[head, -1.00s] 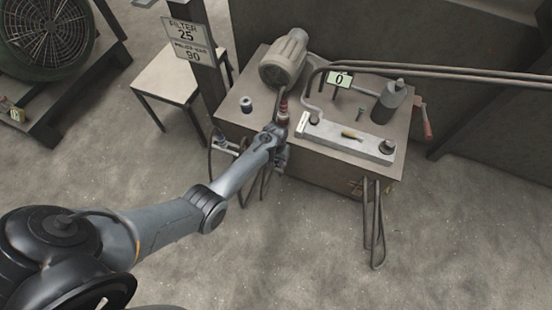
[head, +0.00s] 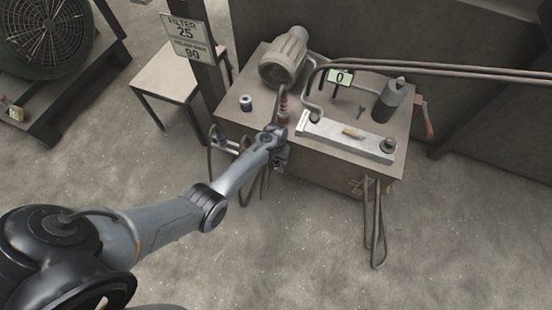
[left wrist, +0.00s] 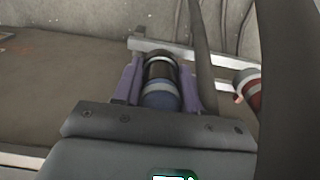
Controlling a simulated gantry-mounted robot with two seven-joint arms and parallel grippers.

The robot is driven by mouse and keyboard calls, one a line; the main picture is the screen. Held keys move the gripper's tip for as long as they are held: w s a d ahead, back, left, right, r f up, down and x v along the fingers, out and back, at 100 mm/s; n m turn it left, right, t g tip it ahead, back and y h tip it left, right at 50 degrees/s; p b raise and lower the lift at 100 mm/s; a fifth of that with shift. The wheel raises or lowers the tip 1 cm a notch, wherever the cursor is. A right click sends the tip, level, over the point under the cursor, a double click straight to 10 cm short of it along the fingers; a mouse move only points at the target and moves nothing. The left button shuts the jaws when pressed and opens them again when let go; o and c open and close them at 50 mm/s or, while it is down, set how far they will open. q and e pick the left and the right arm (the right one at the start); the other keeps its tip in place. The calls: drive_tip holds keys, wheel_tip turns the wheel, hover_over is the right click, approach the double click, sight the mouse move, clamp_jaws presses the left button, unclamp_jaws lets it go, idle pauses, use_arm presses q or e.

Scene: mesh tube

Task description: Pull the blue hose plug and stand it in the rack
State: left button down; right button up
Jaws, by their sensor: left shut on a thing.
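My left gripper (left wrist: 160,84) is shut on the blue hose plug (left wrist: 160,98), a dark cylinder with a blue lower part and a pale band. One purple finger is on each side of it. In the head view my left gripper (head: 279,152) is at the front edge of the tank, just below a red fitting (head: 283,104); the held plug is hidden there. The red fitting also shows at the right in the left wrist view (left wrist: 250,88). I cannot tell which part is the rack. My right gripper is out of view.
The tank top (head: 238,122) carries a motor (head: 284,60), a pale manifold block (head: 345,138) and a dark cylinder (head: 390,100). Dark hoses (head: 375,225) hang down its front. A dark hose (left wrist: 203,60) passes close to the plug in the wrist view. Floor in front is clear.

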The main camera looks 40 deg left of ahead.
use_arm(q)
drive_tip(key=c, duration=0.5)
unclamp_jaws()
drive_tip(key=shift+c, duration=0.2)
